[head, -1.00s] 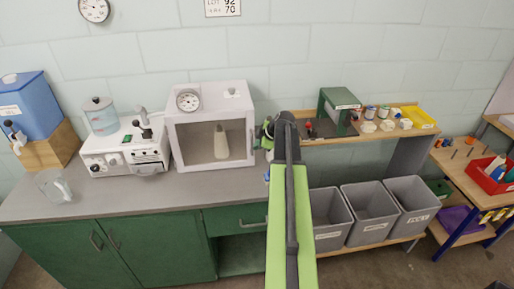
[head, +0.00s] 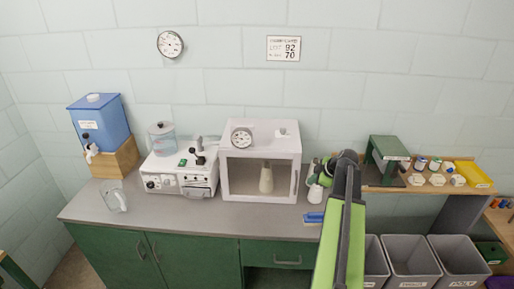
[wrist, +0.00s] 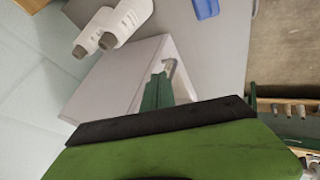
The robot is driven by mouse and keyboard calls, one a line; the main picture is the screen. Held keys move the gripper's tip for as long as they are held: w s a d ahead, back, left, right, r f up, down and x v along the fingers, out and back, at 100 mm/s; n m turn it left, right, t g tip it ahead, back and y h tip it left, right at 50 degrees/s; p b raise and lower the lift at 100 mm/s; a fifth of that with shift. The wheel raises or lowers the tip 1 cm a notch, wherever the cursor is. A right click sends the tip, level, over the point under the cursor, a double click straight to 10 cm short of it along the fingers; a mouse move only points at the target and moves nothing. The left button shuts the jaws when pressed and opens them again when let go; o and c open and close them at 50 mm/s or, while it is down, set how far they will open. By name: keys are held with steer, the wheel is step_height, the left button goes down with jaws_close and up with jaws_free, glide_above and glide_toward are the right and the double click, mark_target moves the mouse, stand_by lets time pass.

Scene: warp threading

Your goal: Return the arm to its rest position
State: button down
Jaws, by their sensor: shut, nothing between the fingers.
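My gripper (head: 319,170) shows in the head view at the upper end of my green and black arm, right of the white glass-fronted cabinet and above the counter. The arm link partly covers it, and it appears shut with nothing held. My arm rises from the bottom edge, folded in front of the counter's right end.
The white cabinet (head: 261,125) is to the left. The green stand (head: 388,160) and grey bins (head: 411,262) are to the right. Counter space in front of the cabinet (head: 215,222) is clear.

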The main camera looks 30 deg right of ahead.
steer(key=w+a+f+m+g+y+b, duration=0.1)
steer(key=w+a+f+m+g, duration=0.15)
steer(key=a, duration=1.15)
steer(key=w+a+f+m+g+y+b, duration=0.1)
steer(key=w+a+f+m, duration=0.15)
steer(key=a, duration=1.25)
steer(key=s+a+f+m+g+h, duration=0.1)
steer(key=s+a+m+g, duration=0.1)
steer(key=a, duration=0.8)
steer(key=s+a+f+m+g+h+b, duration=0.1)
steer(key=s+a, duration=0.4)
steer(key=a, duration=0.5)
steer(key=shift+s+f+m+g, duration=0.15)
steer(key=shift+f+m+g, duration=0.2)
steer(key=shift+f+m, duration=0.2)
steer(key=c, duration=2.1)
jaws_free()
steer(key=shift+d, duration=0.1)
steer(key=shift+c, duration=0.2)
